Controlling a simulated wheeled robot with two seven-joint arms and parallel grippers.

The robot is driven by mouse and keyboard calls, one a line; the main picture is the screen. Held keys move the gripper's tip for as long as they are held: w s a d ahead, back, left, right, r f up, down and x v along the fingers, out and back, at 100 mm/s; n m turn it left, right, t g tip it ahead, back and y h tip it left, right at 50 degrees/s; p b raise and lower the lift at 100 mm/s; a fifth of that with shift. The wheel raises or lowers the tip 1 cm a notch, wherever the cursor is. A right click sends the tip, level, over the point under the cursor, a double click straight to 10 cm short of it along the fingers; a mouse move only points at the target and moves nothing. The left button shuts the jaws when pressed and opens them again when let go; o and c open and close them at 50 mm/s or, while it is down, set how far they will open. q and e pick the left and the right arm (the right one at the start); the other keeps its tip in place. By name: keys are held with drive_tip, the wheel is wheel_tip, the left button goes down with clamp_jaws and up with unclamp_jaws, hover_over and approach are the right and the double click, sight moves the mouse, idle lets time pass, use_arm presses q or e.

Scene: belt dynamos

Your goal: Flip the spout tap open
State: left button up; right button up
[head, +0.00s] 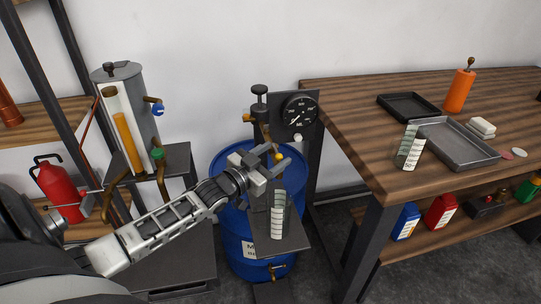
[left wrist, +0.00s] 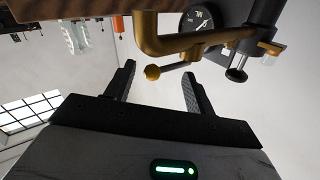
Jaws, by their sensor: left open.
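The spout tap is a brass pipe (left wrist: 160,46) in the left wrist view, with a thin lever ending in a brass ball knob (left wrist: 153,72). In the head view the knob (head: 278,157) shows at my left gripper (head: 281,154). My left gripper is open, its two dark fingers (left wrist: 158,74) on either side of the knob in the wrist view. I see no clear contact; the depth between knob and fingers is hard to judge. My gripper hides part of the spout in the head view. My right gripper is not in view.
A clear graduated beaker (head: 278,218) stands below the spout on a small shelf, before a blue drum (head: 232,240). A round gauge (head: 299,110) is behind the tap. A wooden bench (head: 350,110) with trays is right; a tank with orange liquid (head: 125,140) is left.

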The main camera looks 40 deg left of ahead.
use_arm(q)
drive_tip(key=s+a, duration=0.2)
drive_tip(key=s, duration=1.3)
drive_tip(key=shift+s, duration=0.4)
drive_tip(key=s+d+f+n+g+y, duration=0.2)
drive_tip(key=s+d+f+g, duration=0.2)
drive_tip(key=d+f+g, duration=0.6)
drive_tip(key=s+d+r+g, duration=0.2)
drive_tip(key=s+d+g, duration=0.2)
drive_tip(key=s+d, duration=0.4)
drive_tip(key=w+d+f+t+h, duration=0.2)
drive_tip(key=w+d+f+t, duration=0.2)
drive_tip(key=f+t, duration=0.2)
wheel_tip(320, 180, down, 2)
drive_tip(key=shift+w+d+f+m, duration=0.1)
drive_tip(key=shift+w+d+m, duration=0.1)
drive_tip(key=shift+d+m, duration=0.2)
